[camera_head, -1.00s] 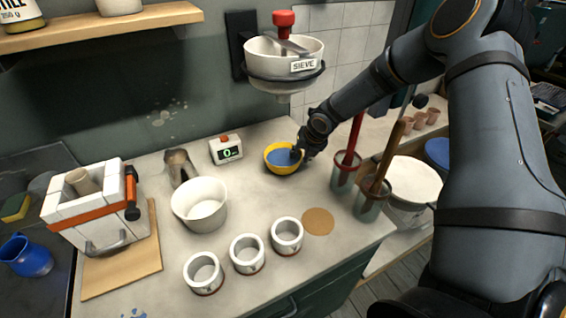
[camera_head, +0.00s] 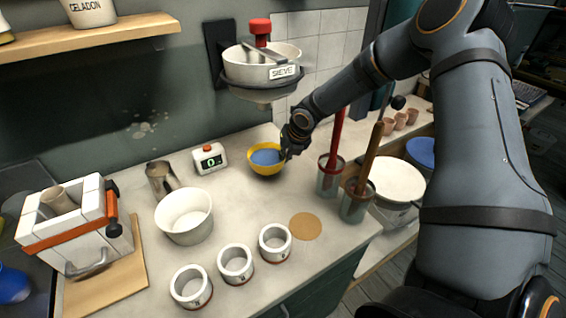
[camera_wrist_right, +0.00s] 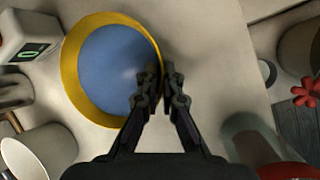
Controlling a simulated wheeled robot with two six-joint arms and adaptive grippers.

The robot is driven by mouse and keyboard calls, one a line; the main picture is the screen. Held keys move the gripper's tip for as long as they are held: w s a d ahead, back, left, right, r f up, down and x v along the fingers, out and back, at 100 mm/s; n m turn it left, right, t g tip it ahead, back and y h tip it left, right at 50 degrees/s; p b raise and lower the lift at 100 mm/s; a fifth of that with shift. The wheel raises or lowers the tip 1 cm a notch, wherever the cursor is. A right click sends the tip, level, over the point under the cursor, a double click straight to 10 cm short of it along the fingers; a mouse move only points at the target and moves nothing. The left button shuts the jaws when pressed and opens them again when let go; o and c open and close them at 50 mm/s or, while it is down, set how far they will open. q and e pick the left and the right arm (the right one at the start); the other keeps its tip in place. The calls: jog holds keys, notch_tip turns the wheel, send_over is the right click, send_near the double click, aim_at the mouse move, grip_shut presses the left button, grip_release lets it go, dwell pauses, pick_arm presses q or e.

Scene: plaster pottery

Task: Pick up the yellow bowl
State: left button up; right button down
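The yellow bowl (camera_head: 251,165) is blue inside and sits roughly level at the back of the worktop, right of the timer. It fills the upper left of the right wrist view (camera_wrist_right: 72,75). My right gripper (camera_head: 287,150) is at the bowl's right side. In the wrist view its two fingers (camera_wrist_right: 161,80) are close together, one inside and one outside the rim, shut on it. The bowl appears held slightly above the worktop; the gap beneath is hard to see. My left gripper is out of view.
A timer (camera_head: 209,159) and metal scoop stand left of the bowl, and a white bowl (camera_head: 184,217) in front. The sieve (camera_head: 262,80) hangs above. Jars with red and brown handled tools (camera_head: 357,200) stand to the right. Three white cups (camera_head: 236,264) line the front.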

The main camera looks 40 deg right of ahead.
jog(key=s+a+r+b, duration=0.3)
jog(key=s+r+b, duration=0.4)
jog(key=s+r, duration=0.3)
jog(key=s, duration=0.3)
jog(key=shift+s+r+b, duration=0.35)
jog(key=shift+s, duration=0.05)
